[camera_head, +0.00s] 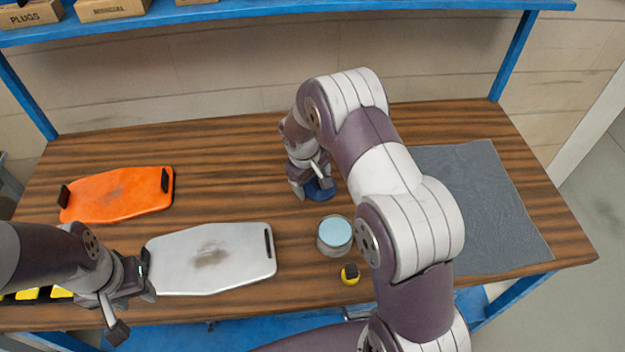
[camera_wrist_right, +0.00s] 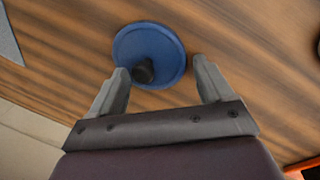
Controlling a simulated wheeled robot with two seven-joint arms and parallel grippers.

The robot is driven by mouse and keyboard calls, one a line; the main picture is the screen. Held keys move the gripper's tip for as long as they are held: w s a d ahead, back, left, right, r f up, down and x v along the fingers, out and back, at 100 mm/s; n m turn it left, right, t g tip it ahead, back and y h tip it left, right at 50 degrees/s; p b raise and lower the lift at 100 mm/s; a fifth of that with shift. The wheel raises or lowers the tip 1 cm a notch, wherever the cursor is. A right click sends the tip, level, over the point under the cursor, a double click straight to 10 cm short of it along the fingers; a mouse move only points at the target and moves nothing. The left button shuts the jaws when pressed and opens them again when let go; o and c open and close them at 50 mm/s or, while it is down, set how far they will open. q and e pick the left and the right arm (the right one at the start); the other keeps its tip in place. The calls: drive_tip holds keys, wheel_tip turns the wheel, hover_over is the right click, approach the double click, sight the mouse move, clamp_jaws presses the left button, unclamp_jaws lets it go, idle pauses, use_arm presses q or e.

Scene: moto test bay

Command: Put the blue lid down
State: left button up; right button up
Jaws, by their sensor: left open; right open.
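The blue lid (camera_head: 321,190) lies on the wooden table near the middle, partly hidden by my right gripper in the head view. In the right wrist view the blue lid (camera_wrist_right: 148,56) shows as a round disc with a dark knob, flat on the wood. My right gripper (camera_wrist_right: 161,85) is open, its fingers apart on either side of the lid's near edge, with nothing held. It also shows in the head view (camera_head: 311,188), pointing down at the lid. My left gripper (camera_head: 132,312) is open and empty by the table's front left edge.
A round container with a light blue top (camera_head: 335,235) stands in front of the lid. A silver tray (camera_head: 210,262) and an orange tray (camera_head: 118,196) lie left. A grey mat (camera_head: 480,200) covers the right side.

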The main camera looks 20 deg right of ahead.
drive_tip(key=shift+s+f, duration=0.15)
drive_tip(key=shift+s, duration=0.1)
wheel_tip(320, 180, up, 13)
drive_tip(key=a, duration=0.2)
drive_tip(key=s+a+m+y, duration=0.2)
drive_tip(key=s+m, duration=0.1)
drive_tip(key=s, duration=1.7)
drive_tip(key=shift+s+r+m+t+p, duration=0.25)
drive_tip(key=shift+s+m+t+p, duration=0.05)
drive_tip(key=shift+m, duration=0.1)
